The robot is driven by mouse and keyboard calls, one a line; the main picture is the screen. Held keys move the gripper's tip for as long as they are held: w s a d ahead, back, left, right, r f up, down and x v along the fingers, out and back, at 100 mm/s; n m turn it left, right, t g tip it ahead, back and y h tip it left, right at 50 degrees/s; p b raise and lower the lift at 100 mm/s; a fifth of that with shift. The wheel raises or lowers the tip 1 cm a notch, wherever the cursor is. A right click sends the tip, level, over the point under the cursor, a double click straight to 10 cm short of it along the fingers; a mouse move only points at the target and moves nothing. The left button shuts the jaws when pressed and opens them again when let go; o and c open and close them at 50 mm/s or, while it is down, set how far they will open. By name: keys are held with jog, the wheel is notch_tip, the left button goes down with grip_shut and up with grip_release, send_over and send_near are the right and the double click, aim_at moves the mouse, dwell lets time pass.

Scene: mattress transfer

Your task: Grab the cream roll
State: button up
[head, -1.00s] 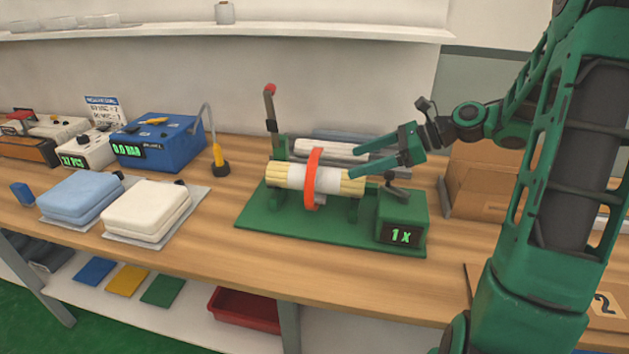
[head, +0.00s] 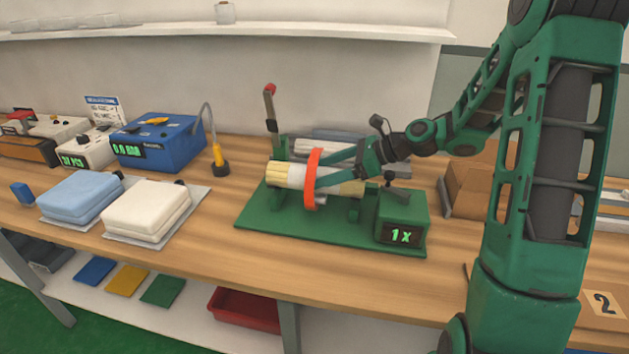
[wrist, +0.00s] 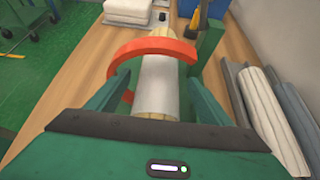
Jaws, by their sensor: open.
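The cream roll (head: 285,175) lies level on the green stand, with a white band around its middle. An orange ring (head: 312,179) stands around it. In the wrist view the roll (wrist: 158,87) runs away from me, with the ring (wrist: 124,62) around it. My gripper (head: 320,175) is open, with its two green fingers reaching along the roll from the right. In the wrist view my gripper (wrist: 154,90) has one finger on each side of the roll, with gaps visible. Whether the fingers touch it I cannot tell.
The green stand (head: 270,222) has a display box (head: 402,216) at its right end and an upright lever (head: 270,108) at its back left. Grey and white rolls (wrist: 270,115) lie behind. A cardboard box (head: 470,188) stands right. Folded white (head: 146,208) and blue pads lie left.

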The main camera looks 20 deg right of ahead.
jog(key=shift+a, duration=0.1)
jog(key=c, duration=1.4)
jog(key=shift+o, duration=0.2)
jog(key=shift+w, duration=0.1)
jog(key=shift+r, duration=0.1)
